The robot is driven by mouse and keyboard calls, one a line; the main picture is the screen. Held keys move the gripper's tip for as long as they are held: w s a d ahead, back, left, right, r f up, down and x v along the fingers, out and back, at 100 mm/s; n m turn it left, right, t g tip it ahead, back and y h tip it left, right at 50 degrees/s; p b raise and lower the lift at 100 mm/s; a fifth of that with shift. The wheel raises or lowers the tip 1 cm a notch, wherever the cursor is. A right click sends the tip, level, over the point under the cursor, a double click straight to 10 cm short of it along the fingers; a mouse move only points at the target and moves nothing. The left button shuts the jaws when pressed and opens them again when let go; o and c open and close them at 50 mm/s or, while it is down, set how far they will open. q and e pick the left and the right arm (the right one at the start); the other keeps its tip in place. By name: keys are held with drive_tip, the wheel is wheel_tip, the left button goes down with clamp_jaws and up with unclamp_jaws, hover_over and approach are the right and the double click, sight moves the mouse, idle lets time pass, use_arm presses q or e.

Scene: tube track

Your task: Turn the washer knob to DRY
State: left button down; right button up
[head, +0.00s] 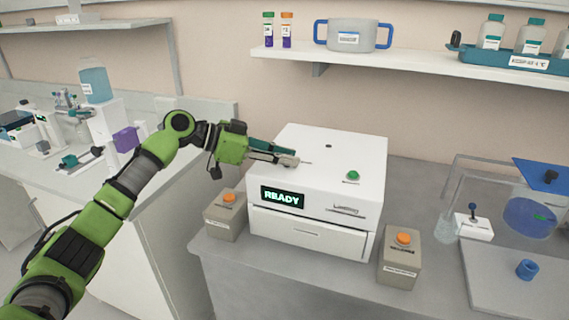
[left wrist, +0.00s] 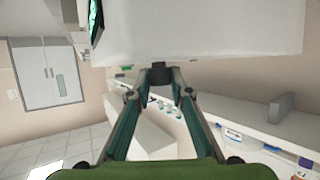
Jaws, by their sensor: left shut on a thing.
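The washer (head: 330,150) is a white box on the grey bench, with a lit display (head: 282,197) reading READY on its front. My left gripper (head: 288,160) reaches in from the left over the washer's top. In the left wrist view its fingertips (left wrist: 160,78) are closed around a dark round knob (left wrist: 160,68) at the edge of the white body (left wrist: 200,35). In the head view the fingers hide this knob. A short thin mark shows beside the fingertips; I cannot read any setting. My right gripper is not in view.
A green knob or button (head: 353,175) sits on the washer's top right. Grey boxes with orange tops stand at the washer's left (head: 226,215) and right (head: 400,262). A shelf (head: 420,67) with a blue-handled pot (head: 350,35) hangs behind.

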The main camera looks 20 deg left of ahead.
use_arm(q)
drive_tip(key=shift+d+f, duration=0.1)
drive_tip(key=shift+d, duration=0.05)
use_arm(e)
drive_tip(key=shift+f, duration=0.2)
use_arm(q)
drive_tip(key=c, duration=1.9)
unclamp_jaws()
drive_tip(key=shift+o, duration=0.4)
drive_tip(key=shift+w+d+f+g, duration=0.1)
drive_tip(key=shift+w+d+g, duration=0.1)
drive_tip(key=shift+g, duration=0.1)
drive_tip(key=shift+s+a, duration=0.1)
drive_tip(key=v, duration=1.2)
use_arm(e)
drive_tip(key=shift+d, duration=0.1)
use_arm(q)
drive_tip(key=shift+f, duration=0.1)
